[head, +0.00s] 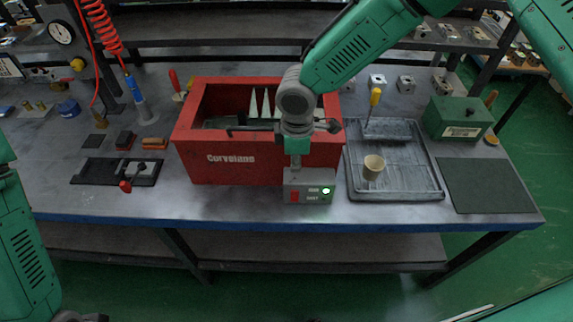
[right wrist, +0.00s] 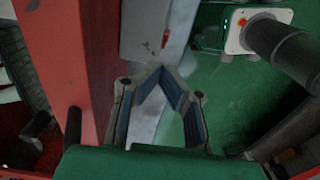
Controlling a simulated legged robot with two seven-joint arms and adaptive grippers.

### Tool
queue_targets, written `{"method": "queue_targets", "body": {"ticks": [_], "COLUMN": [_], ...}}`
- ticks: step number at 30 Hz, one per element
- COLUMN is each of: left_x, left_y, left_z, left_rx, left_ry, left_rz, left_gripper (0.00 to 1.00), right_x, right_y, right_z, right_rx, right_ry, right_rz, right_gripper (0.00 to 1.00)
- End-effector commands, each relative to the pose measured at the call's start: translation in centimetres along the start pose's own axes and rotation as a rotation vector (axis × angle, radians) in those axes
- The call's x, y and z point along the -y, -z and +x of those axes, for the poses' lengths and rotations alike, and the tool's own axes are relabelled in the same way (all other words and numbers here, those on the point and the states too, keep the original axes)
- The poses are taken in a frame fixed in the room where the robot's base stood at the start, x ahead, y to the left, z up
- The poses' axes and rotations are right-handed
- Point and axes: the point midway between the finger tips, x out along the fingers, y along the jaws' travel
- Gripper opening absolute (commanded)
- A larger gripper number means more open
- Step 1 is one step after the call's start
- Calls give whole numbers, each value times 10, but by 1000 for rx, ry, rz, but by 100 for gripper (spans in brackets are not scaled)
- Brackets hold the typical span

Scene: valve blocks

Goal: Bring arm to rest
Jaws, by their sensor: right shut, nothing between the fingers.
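My right arm reaches in from the upper right in the head view. My right gripper (head: 296,162) points down at the front wall of the red blast cabinet box (head: 235,165), just above a small grey switch box (head: 308,190) with a red switch and a lit green lamp. In the right wrist view my right gripper (right wrist: 161,72) has its fingertips together with nothing between them. The red wall (right wrist: 85,60) runs close beside it at the left. My left arm shows at the left edge of the head view; its gripper is out of frame.
A grey tray (head: 430,190) with a tan cup (head: 373,167) and a yellow-handled tool (head: 375,97) lies right of the red box. A green box (head: 457,118) and dark mat (head: 485,186) are farther right. A black fixture (head: 117,172) lies left. The floor before the bench is clear.

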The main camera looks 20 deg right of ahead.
Motion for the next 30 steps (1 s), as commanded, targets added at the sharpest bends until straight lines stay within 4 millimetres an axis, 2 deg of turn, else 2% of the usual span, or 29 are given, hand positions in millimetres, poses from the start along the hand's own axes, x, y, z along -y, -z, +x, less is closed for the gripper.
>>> {"method": "queue_targets", "body": {"ticks": [5, 8, 11, 14, 16, 18, 21, 24, 27, 30], "left_x": [0, 0, 0, 0, 0, -1, -1, -1, -1, -1], "left_y": [0, 0, -1, -2, -4, -5, -7, -8, -9, -10], "left_z": [0, 5, 20, 46, 68, 93, 126, 153, 172, 183], "left_rx": [0, 0, 0, 0, 0, 1, 1, 1, 1, 0], "left_ry": [0, 0, 0, 0, 0, 0, 0, 0, 0, 0], "left_rz": [0, 0, 0, 0, 0, 0, 0, 0, 0, 0], "left_gripper": [40, 40, 40, 40, 40, 40, 40, 40, 40, 40], "right_x": [0, 10, 38, 84, 124, 160, 199, 220, 230, 233], "right_y": [0, -1, -4, -12, -24, -41, -76, -119, -160, -191], "right_z": [0, 11, 43, 93, 132, 171, 219, 252, 270, 277], "right_rx": [0, -7, -36, -82, -110, -129, -130, -107, -76, -52], "right_ry": [0, 20, 80, 175, 244, 292, 297, 229, 126, 32], "right_rz": [0, 11, 54, 162, 283, 439, 690, 917, 1083, 1181], "right_gripper": [0, 0, 0, 0, 0, 0, 0, 0, 0, 0]}}
